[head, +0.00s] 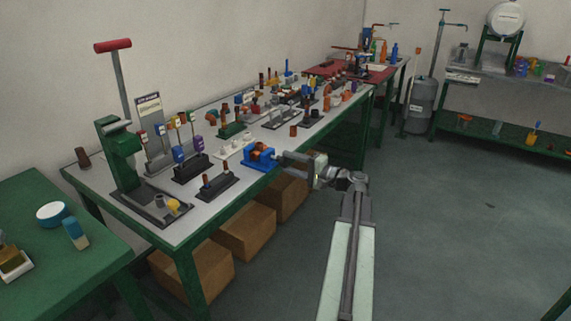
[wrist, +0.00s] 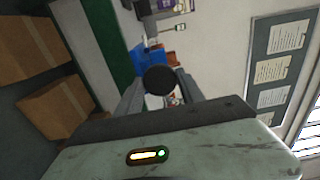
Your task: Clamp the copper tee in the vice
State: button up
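The blue vice (head: 259,158) stands at the front edge of the long white-topped bench, and it also shows in the wrist view (wrist: 139,57). A copper-coloured piece (head: 262,147), seemingly the tee, sits at its jaws; copper parts also show behind a dark round disc in the wrist view (wrist: 173,56). I cannot tell whether the jaws grip it. My gripper (head: 284,157) reaches level to the vice's front. Its fingers are apart, one on each side of the dark round disc (wrist: 159,80), perhaps the vice's knob. Whether they touch it is unclear.
A black stand with copper pieces (head: 218,187) is left of the vice. A green press with a red handle (head: 122,150) stands at the bench's left end. Cardboard boxes (head: 245,232) lie under the bench. The floor to the right is clear.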

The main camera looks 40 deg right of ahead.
jog(key=shift+c, duration=0.9)
jog(key=shift+m, duration=1.4)
jog(key=m, duration=0.2)
jog(key=shift+m, duration=0.4)
jog(key=shift+c, duration=0.2)
